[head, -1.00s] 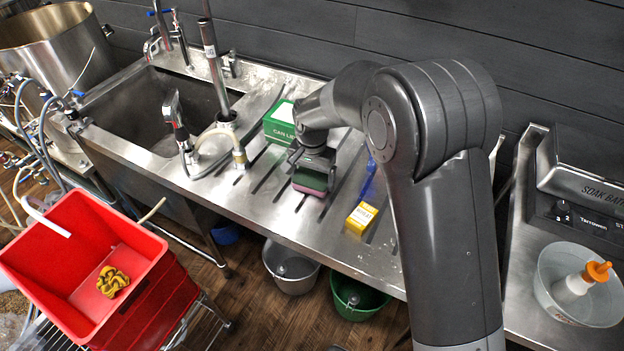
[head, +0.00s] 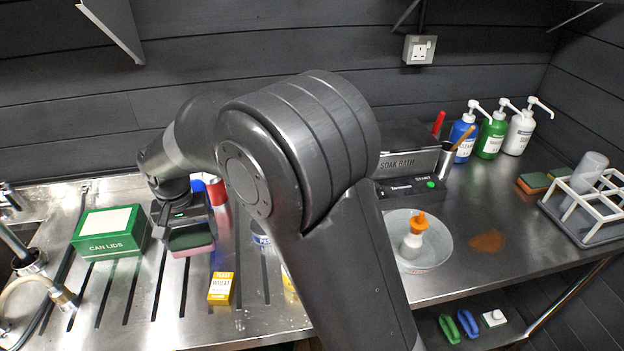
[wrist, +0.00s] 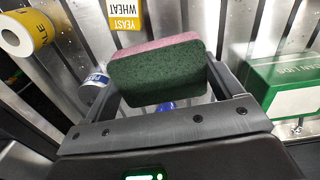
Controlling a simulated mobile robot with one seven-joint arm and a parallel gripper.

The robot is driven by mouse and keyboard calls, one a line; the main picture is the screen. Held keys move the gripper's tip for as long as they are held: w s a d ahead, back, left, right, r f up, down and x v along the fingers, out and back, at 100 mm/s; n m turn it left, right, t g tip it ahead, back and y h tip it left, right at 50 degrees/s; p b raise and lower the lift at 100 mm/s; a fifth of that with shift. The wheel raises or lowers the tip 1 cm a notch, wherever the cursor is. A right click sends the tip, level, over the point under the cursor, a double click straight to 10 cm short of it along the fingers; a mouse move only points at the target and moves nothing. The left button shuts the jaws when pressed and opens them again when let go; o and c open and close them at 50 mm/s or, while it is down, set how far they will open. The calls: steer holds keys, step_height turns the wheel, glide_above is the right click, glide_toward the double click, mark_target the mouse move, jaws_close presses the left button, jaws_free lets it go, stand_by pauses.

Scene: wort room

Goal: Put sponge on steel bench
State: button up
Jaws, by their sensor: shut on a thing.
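A sponge (head: 191,240), green on one face and pink on the other, is gripped between the fingers of my gripper (head: 190,228). It also shows in the wrist view (wrist: 158,72), filling the space between the two fingers. My gripper holds it over the slotted steel drainboard beside the sink; I cannot tell how high. To the right, past my arm, is a plain steel bench (head: 462,272) carrying a soak bath (head: 405,165) and a round bowl (head: 440,250) with an orange-capped bottle in it.
A green can lids box (head: 108,246) stands left of my gripper, and a yellow yeast box (head: 220,289) is in front of it. Bare steel surrounds the stain.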

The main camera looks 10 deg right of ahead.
steer(key=w+d+r, duration=0.1)
steer(key=w+d, duration=0.1)
steer(key=d, duration=1.6)
steer(key=w+d+r, duration=0.2)
steer(key=w+d, duration=0.1)
steer(key=d, duration=1.5)
steer(key=w+d+r, duration=0.1)
steer(key=w+d, duration=0.2)
steer(key=d, duration=1.5)
steer(key=shift+w+d+r, duration=0.1)
steer(key=shift+d+r, duration=0.05)
steer(key=shift+r, duration=0.15)
steer(key=s+d+r, duration=0.1)
steer(key=s+d, duration=0.3)
steer(key=d, duration=0.7)
steer(key=s+d+m, duration=0.1)
steer(key=s+d, duration=0.4)
steer(key=d, duration=0.7)
steer(key=s+d+r, duration=0.1)
steer(key=s+d, duration=0.3)
steer(key=d, duration=0.7)
glide_above(494, 194)
step_height(494, 194, down, 7)
steer(key=shift+f, duration=0.15)
steer(key=shift+w+f, duration=0.1)
steer(key=shift+f, duration=1.95)
steer(key=shift+f, duration=0.15)
